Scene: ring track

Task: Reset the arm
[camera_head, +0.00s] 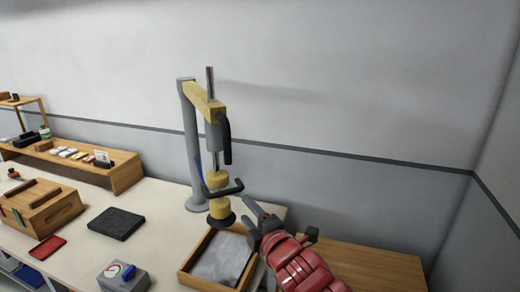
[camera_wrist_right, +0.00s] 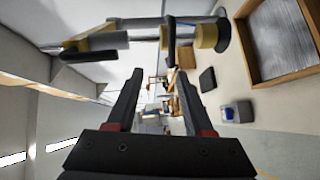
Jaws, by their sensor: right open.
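My right gripper (camera_head: 256,212) is at the lower middle of the head view, at the end of my red arm, just right of the stand. In the right wrist view (camera_wrist_right: 160,82) its two dark fingers are apart, with nothing between them. Yellow round pieces (camera_head: 218,207) with a dark base hang or sit below; I cannot tell which. My left gripper is not in view.
An open wooden tray (camera_head: 188,268) with a grey lining lies below the gripper. A black pad (camera_head: 116,223), a grey gauge box (camera_head: 124,278), a wooden box (camera_head: 40,205) and a small shelf (camera_head: 125,172) are at left. Bare wood (camera_head: 375,262) is at right.

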